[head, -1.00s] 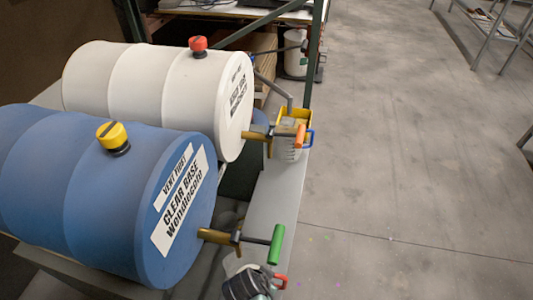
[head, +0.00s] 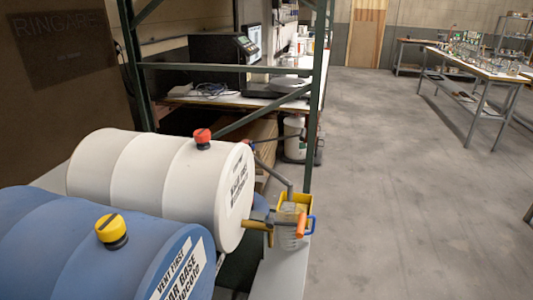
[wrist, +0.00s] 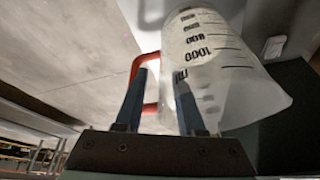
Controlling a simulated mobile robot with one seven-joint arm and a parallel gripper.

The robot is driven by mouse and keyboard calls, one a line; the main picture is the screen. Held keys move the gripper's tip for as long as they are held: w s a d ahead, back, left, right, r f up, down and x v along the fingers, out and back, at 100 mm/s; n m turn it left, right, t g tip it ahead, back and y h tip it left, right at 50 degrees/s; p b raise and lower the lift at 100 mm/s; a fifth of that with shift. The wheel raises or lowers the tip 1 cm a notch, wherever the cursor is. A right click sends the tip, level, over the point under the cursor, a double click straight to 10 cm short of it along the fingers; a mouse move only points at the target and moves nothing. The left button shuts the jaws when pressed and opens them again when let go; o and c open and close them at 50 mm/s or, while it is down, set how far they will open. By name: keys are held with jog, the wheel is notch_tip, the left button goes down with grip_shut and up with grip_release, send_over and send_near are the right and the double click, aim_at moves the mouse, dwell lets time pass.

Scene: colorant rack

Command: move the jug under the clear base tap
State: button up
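The jug (wrist: 215,65) is translucent white with black graduation marks and a red-orange handle (wrist: 137,68). It fills the upper middle of the wrist view. My gripper (wrist: 160,88) is open, with its two fingers apart in front of the handle and the jug's near side. The left finger overlaps the handle's outer bar; I cannot tell whether it touches. In the head view the blue clear base drum (head: 60,240) lies at lower left with a yellow vent cap (head: 111,230).
A white drum (head: 150,180) with a red cap (head: 203,137) lies behind. The floor (head: 400,200) to the right is clear.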

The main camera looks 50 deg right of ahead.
jog(key=p+v, duration=0.2)
jog(key=v, duration=1)
jog(key=shift+r, duration=0.15)
